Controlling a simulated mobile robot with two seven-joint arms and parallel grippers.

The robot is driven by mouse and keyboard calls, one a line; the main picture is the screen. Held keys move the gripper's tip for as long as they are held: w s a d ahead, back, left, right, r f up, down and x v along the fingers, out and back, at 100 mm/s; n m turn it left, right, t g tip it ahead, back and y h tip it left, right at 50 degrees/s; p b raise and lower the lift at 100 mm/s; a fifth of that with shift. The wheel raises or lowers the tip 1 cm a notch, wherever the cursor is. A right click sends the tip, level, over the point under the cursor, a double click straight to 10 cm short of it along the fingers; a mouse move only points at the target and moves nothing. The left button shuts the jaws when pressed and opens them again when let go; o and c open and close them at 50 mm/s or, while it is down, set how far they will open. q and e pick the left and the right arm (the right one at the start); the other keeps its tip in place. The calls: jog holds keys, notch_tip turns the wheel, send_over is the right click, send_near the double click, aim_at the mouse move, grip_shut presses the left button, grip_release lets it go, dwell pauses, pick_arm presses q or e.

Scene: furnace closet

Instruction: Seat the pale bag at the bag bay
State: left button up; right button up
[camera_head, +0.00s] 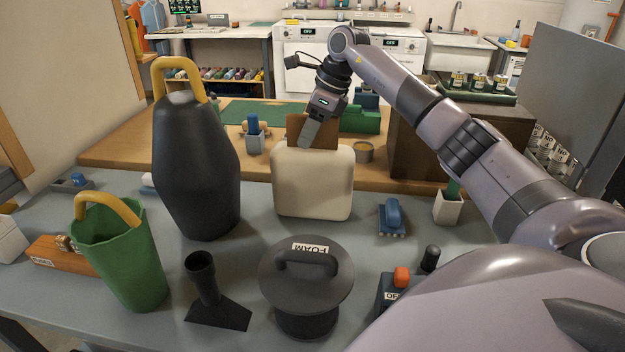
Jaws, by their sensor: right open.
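The pale bag (312,184), cream and rounded, stands upright at the back of the grey table, in the middle of the head view. My right gripper (312,134) reaches down from above at the bag's top, with its fingers at the bag's upper edge. It is open; whether the fingers touch the bag or straddle part of it I cannot tell. A brown panel (298,128) shows behind the fingers; I cannot tell if it belongs to the bag. No place marked as the bag bay can be made out. My left gripper is not in view.
A tall black bag with a yellow handle (196,165) and a green one (122,262) stand left. A wooden bench (115,150) runs behind.

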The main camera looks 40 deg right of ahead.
jog(key=shift+f, duration=0.2)
dwell(0.6)
grip_shut()
